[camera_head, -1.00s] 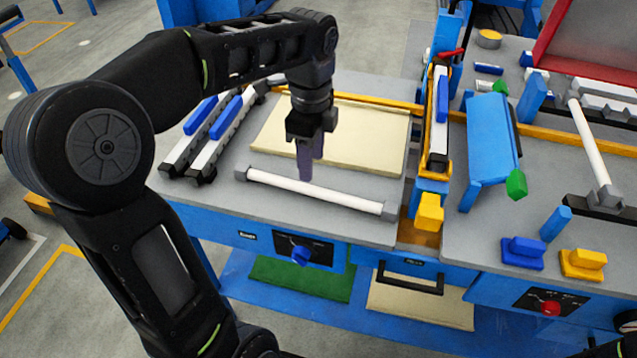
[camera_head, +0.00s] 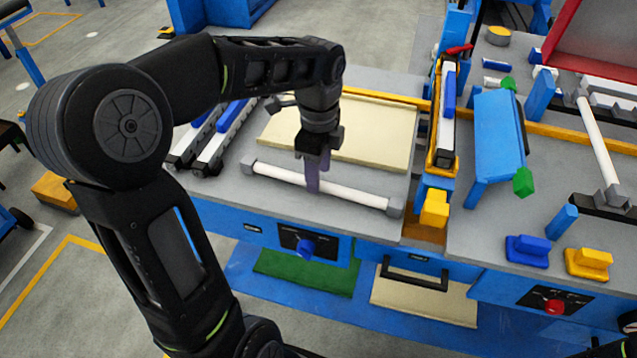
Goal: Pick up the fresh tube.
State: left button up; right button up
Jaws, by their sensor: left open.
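A white tube (camera_head: 352,195) with grey end caps lies across the front of the grey left worktop. My left gripper (camera_head: 312,188) points down at the tube, a little left of its middle. Its fingers overlap the tube in the picture and hide a short stretch of it. The gripper is open, and the tube still lies on the worktop. I cannot tell whether the fingers touch it. A second white tube (camera_head: 598,145) lies in a dark holder on the right worktop. My right gripper is not in view.
A cream panel (camera_head: 375,130) lies behind the tube. Rails with blue blocks (camera_head: 235,112) lie at the left. A yellow-framed rack (camera_head: 443,110) and a blue stand (camera_head: 497,135) stand to the right. Blue (camera_head: 527,250) and yellow (camera_head: 588,263) blocks sit at the right front edge.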

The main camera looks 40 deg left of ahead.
pick_arm(q)
notch_tip(320, 180, down, 2)
jog(key=shift+f, duration=0.25)
jog(key=shift+c, duration=0.4)
grip_shut()
dwell(0.3)
